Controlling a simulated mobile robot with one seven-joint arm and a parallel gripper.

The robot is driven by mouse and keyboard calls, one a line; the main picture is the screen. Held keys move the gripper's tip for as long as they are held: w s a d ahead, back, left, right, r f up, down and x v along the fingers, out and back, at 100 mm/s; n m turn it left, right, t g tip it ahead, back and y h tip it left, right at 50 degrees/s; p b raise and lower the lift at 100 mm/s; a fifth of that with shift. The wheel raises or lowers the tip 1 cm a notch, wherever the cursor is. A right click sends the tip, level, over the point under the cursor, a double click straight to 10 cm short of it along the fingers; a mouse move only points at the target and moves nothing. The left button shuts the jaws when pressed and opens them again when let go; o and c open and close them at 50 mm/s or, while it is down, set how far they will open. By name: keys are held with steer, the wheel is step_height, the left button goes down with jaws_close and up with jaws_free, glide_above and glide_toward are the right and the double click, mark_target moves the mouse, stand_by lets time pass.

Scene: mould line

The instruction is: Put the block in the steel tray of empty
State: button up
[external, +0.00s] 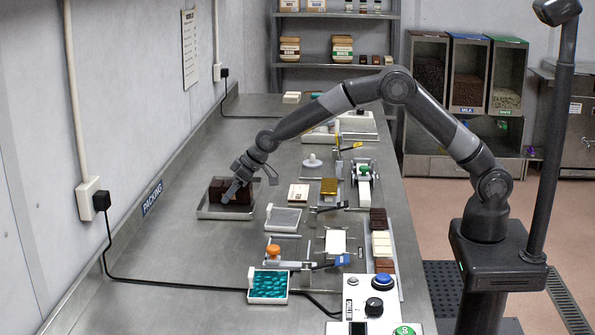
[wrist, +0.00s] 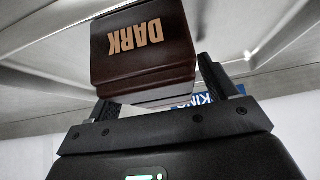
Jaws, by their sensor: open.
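The steel tray (external: 222,214) lies at the left side of the bench and holds dark brown blocks (external: 216,188). My gripper (external: 234,188) is low over the tray, at the right part of the blocks, and hides some of them. In the wrist view, a dark brown block (wrist: 145,62) with "DARK" in tan letters shows beyond the fingers, with more dark edges below it. My gripper (wrist: 165,92) is open, its fingers apart on either side of the lower edges. Whether the fingers touch a block, I cannot tell.
A blue PACKING sign (external: 152,198) is on the wall beside the tray. A grey mould (external: 283,218), an orange-knobbed press (external: 273,252) and a teal-filled tray (external: 268,284) stand to the right. A black cable runs along the bench's left edge.

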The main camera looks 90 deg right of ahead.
steer(key=shift+s+r, duration=0.2)
steer(key=shift+r, duration=0.35)
steer(key=s+f+v, duration=0.1)
steer(key=s+v, duration=0.1)
steer(key=v, duration=1)
steer(key=s+f+v, duration=0.2)
steer(key=v, duration=1)
steer(key=s+a+r, duration=0.1)
steer(key=s+r, duration=0.1)
steer(key=s, duration=0.5)
steer(key=s+a+r, duration=0.1)
steer(key=s+r, duration=0.2)
steer(key=s, duration=0.3)
steer(key=s+f, duration=0.2)
steer(key=s, duration=1)
steer(key=s+f+g, duration=0.1)
steer(key=s+f, duration=0.1)
steer(key=s, duration=1)
steer(key=shift+f+g, duration=0.15)
steer(key=shift+g, duration=0.15)
steer(key=shift+s, duration=0.1)
